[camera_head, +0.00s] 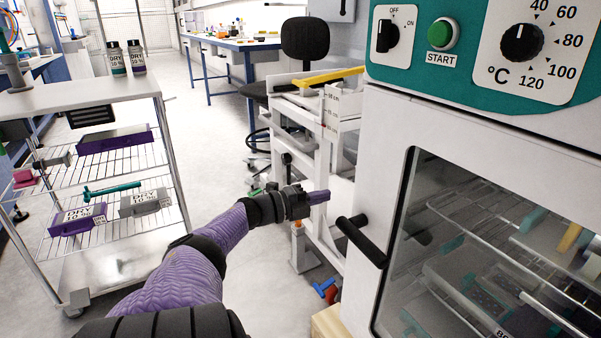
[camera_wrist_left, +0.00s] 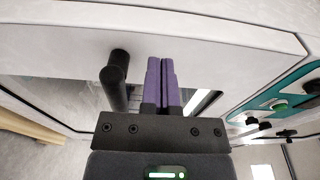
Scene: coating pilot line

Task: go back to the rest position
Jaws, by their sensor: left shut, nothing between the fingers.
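My left gripper (camera_head: 318,197) reaches out in front of the oven, just left of the black door handle (camera_head: 362,241). Its purple fingers are together with nothing between them. In the left wrist view the shut fingers (camera_wrist_left: 161,80) point toward the white oven door (camera_wrist_left: 210,35), and the handle (camera_wrist_left: 116,78) stands beside them, apart from the fingers. The oven door with its dark window (camera_head: 480,250) looks closed in the head view. My right gripper is not in view.
The oven's teal panel (camera_head: 470,50) is at the upper right. A wire-shelf cart (camera_head: 100,90) with bottles and trays stands at the left. A white frame stand (camera_head: 318,130) is behind my gripper. Open floor (camera_head: 215,150) lies between the cart and stand.

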